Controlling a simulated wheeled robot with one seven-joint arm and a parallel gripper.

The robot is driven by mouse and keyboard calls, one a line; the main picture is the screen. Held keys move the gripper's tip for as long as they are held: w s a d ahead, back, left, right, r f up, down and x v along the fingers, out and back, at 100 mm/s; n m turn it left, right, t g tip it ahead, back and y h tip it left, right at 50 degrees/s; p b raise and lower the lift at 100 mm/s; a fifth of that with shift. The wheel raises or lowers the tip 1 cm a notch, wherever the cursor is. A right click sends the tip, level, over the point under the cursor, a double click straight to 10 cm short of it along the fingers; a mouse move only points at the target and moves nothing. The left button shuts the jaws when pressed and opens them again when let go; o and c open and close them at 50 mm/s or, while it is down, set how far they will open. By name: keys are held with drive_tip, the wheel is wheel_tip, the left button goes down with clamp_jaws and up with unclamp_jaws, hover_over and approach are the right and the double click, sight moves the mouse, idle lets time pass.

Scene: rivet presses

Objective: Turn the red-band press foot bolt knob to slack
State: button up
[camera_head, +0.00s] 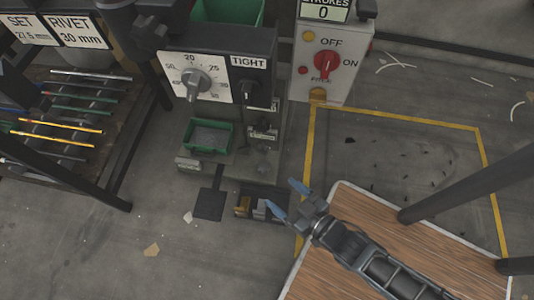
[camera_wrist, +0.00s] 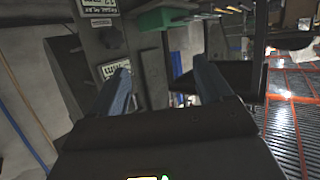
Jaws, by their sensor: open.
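A grey press stands at the upper middle of the head view. Its panel has a white dial with a grey knob (camera_head: 194,84) and, to the right, a black knob (camera_head: 247,89) under a sign (camera_head: 248,62) reading TIGHT. I cannot make out a red band, and I cannot tell for certain which knob is the foot bolt knob. My gripper (camera_head: 288,199) is open and empty, low in front of the press and just right of its dark foot area (camera_head: 242,205). In the wrist view my gripper's blue fingers (camera_wrist: 162,80) stand apart, with dark machine parts beyond them.
A control box with a red switch (camera_head: 326,65) stands right of the press. A green tray (camera_head: 208,135) sits on the press's ledge. A rack of coloured rods (camera_head: 62,130) is at the left. A wooden top (camera_head: 330,245) lies below my arm.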

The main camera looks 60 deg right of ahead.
drive_tip(key=w+d+f+m+h+b, duration=0.1)
drive_tip(key=w+d+f+b, duration=0.2)
drive_tip(key=f, duration=0.7)
drive_tip(key=w+d+f+b, duration=0.2)
drive_tip(key=w+f+b, duration=0.15)
drive_tip(key=f, duration=0.55)
drive_tip(key=g+b, duration=0.1)
drive_tip(key=b, duration=0.6)
approach(267, 170)
drive_tip(key=w, duration=0.3)
drive_tip(key=shift+w+d+f+m+h, duration=0.15)
drive_tip(key=shift+d+f+m+h, duration=0.2)
drive_tip(key=shift+d+f, duration=0.25)
drive_tip(key=b+x, duration=0.1)
drive_tip(key=x, duration=0.1)
drive_tip(key=b+x, duration=0.1)
drive_tip(key=x, duration=0.1)
drive_tip(key=b+x, duration=0.1)
drive_tip(key=shift+w+f+b, duration=0.3)
drive_tip(key=shift+f+b, duration=0.1)
drive_tip(key=shift+w+d+g, duration=0.25)
drive_tip(key=shift+w+g, duration=0.05)
drive_tip(key=shift+w, duration=0.2)
drive_tip(key=shift+c, duration=0.3)
